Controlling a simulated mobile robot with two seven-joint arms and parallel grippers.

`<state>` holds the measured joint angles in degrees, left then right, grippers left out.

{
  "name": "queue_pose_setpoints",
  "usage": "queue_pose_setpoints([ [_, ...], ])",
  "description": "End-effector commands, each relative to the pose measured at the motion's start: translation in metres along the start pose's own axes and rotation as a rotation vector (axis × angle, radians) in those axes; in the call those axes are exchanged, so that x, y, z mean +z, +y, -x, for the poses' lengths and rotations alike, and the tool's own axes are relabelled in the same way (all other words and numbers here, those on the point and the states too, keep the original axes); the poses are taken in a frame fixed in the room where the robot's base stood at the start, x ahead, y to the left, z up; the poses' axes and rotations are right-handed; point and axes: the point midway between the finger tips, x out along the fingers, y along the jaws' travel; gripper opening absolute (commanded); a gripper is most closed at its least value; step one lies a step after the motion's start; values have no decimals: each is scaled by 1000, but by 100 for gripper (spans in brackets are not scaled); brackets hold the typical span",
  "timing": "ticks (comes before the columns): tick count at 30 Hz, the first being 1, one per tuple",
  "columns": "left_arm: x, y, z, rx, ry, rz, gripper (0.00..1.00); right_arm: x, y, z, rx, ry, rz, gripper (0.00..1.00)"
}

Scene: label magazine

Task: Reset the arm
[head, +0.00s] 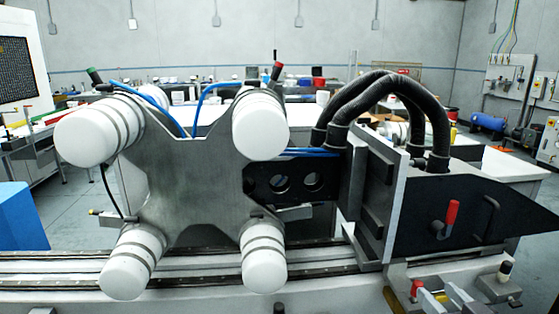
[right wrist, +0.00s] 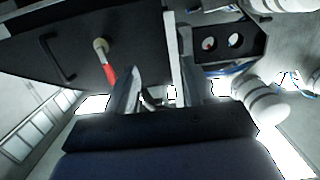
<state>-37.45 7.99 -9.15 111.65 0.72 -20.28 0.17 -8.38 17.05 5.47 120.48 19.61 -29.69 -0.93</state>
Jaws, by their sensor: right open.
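My right gripper (right wrist: 157,75) shows in the right wrist view with its two grey fingers apart and nothing seen between them. Its dark palm fills the bottom of that view. Beyond the fingers is the black side panel (right wrist: 70,50) with its red-gripped lever (right wrist: 109,72). In the head view the same panel (head: 480,222) and red lever (head: 451,216) are at the right. The right gripper is hard to tell from the fittings at the lower right of the head view. My left gripper is not seen.
A grey metal frame (head: 190,185) with several white rollers fills the left middle, above rails (head: 190,262). Thick black hoses (head: 385,85) arch over the pale upright plate (head: 394,200). Red- and black-knobbed fittings crowd the lower right. Benches stand behind, with open floor (head: 75,212) at left.

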Motion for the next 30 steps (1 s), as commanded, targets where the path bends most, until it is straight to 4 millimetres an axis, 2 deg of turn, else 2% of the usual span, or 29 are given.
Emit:
queue_pose_setpoints([
  [1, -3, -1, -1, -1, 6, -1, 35, 39, -12, 8, -8, -71, -2, 53],
  [6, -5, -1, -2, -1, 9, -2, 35, 150, -57, 52, -42, -274, 16, 53],
  [9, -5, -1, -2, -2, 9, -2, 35, 201, -83, 86, -68, -372, 25, 53],
  [12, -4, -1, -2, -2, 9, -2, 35, 234, -104, 115, -93, -443, 31, 53],
  [15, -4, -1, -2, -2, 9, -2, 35, 254, -118, 135, -110, -485, 36, 53],
  [18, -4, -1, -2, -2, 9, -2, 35, 262, -124, 145, -119, -505, 38, 53],
  [30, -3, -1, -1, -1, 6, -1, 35, 263, -125, 146, -120, -507, 39, 53],
])
